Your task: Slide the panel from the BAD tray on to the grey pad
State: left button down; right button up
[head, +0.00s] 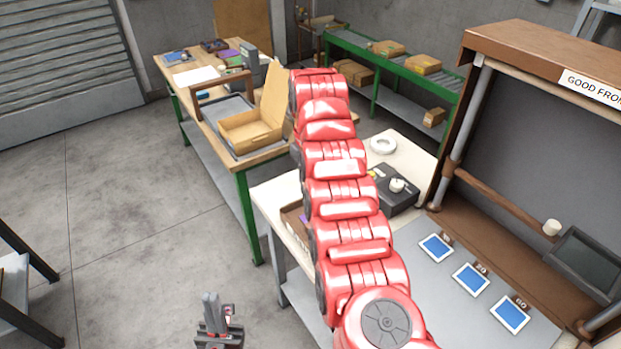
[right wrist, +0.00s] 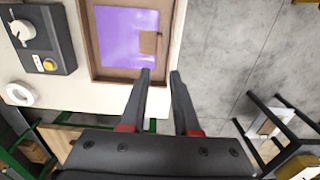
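A brown-rimmed tray (right wrist: 88,42) holds a flat purple panel (right wrist: 122,35) in the right wrist view. A small brown piece lies over the panel's right part. In the head view the tray (head: 292,222) is mostly hidden behind my red right arm. My right gripper (right wrist: 160,73) is open and empty, its fingertips near the tray's front rim; contact cannot be told. My left gripper (head: 212,298) is low over the floor, apart from the table; its finger gap is unclear. No BAD label is readable. A grey surface (head: 440,285) lies right of my arm; whether it is the grey pad is unclear.
A black box with a knob (head: 395,188) and a white ring (head: 383,145) stand on the pale table. A green-legged bench (head: 243,200) holds an open carton (head: 252,128).

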notch_tip(320, 180, down, 16)
jog(key=p, duration=0.3)
jog(key=shift+w+f, duration=0.1)
jog(key=shift+w, duration=0.05)
jog(key=shift+f, duration=0.7)
grip_shut()
